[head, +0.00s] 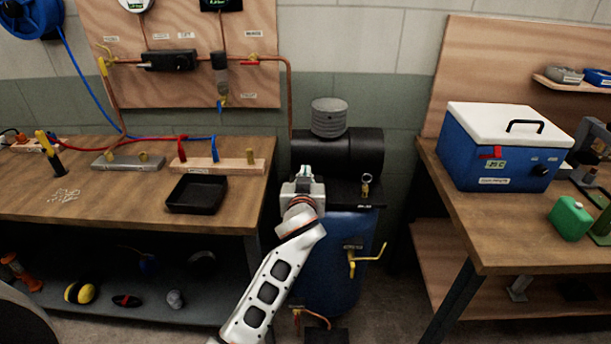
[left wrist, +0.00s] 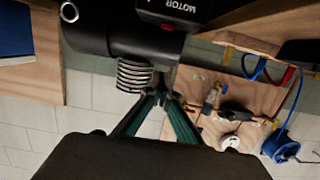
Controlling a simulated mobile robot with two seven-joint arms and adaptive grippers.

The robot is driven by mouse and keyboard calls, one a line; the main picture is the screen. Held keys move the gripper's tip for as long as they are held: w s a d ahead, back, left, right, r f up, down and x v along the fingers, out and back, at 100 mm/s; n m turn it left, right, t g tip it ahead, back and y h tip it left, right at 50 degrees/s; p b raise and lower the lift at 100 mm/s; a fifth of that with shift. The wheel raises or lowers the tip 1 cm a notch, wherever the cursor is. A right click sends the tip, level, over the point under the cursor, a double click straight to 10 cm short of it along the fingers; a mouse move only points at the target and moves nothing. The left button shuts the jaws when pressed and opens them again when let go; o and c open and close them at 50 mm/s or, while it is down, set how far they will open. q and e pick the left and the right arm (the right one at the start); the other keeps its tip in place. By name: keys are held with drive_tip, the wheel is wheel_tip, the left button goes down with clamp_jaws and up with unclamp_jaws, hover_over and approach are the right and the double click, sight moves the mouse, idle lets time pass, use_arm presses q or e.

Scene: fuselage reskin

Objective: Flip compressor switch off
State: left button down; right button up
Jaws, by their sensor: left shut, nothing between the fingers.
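The compressor stands between the two benches, with a black motor (head: 360,150) on top of a blue tank (head: 335,262). In the left wrist view, which is upside down, a black box labelled MOTOR (left wrist: 190,8) carries a small red part (left wrist: 167,27) that looks like the switch. I cannot tell its position. My left gripper (head: 305,172) is in front of the compressor's top, at its left side. In the left wrist view its fingers (left wrist: 160,92) are shut and empty, their tips apart from the red part. In the head view the gripper hides the switch area. My right gripper is not in view.
A ribbed grey cylinder (head: 328,118) rises above the motor. A ring-topped valve (head: 366,186) and a yellow-handled valve (head: 354,255) are on the compressor's right side. The left bench holds a black tray (head: 197,194); the right bench holds a blue cooler (head: 490,155).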

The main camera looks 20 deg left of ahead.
use_arm(q)
drive_tip(key=shift+r+v, duration=0.25)
drive_tip(key=shift+v, duration=0.95)
drive_tip(key=shift+w, duration=0.1)
